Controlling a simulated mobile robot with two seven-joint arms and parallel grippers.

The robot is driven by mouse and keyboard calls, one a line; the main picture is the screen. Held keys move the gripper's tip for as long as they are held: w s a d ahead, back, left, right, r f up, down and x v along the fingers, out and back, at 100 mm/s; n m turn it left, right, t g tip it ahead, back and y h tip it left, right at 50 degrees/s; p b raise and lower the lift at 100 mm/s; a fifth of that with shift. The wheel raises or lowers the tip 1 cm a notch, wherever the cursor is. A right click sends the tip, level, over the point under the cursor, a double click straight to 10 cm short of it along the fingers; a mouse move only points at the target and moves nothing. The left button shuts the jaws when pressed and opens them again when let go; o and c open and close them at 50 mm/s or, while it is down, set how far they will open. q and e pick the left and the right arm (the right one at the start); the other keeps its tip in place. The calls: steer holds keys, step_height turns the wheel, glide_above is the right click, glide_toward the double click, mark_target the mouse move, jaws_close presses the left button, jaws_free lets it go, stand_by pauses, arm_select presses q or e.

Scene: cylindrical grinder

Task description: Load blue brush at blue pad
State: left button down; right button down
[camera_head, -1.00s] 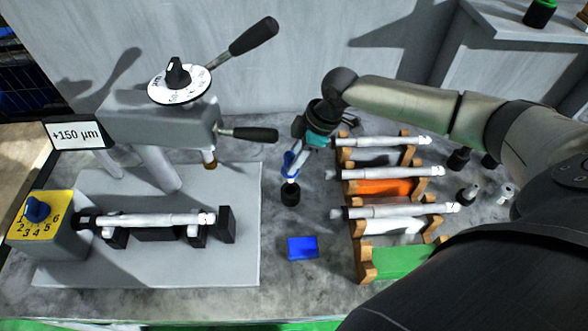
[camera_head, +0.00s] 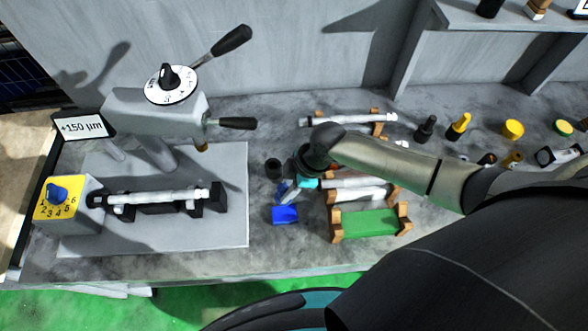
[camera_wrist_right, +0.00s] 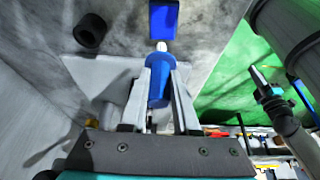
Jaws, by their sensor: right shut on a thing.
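My right gripper (camera_head: 288,190) is shut on the blue brush (camera_wrist_right: 159,82), whose white tip points away from the fingers. In the head view the brush (camera_head: 283,188) is partly hidden by the hand. The flat blue pad (camera_head: 285,214) lies on the bench just in front of the gripper. In the right wrist view the tip overlaps the near edge of the blue pad (camera_wrist_right: 164,18); I cannot tell whether it touches. A dark part at the right of that view may be my left gripper (camera_wrist_right: 268,92), its fingers unclear.
A black cup (camera_head: 273,167) stands behind the brush. Wooden racks with shafts and a green pad (camera_head: 367,223) are close on the right. The grinder (camera_head: 155,115) and its grey plate (camera_head: 235,228) are to the left. The bench's front edge is near.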

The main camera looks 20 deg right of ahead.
steer(key=shift+f+b, duration=3)
steer(key=shift+f, duration=0.05)
steer(key=shift+f+b, duration=0.35)
steer(key=shift+f, duration=0.15)
steer(key=shift+s, duration=0.1)
step_height(320, 180, up, 7)
steer(key=p, duration=0.7)
stand_by(0.7)
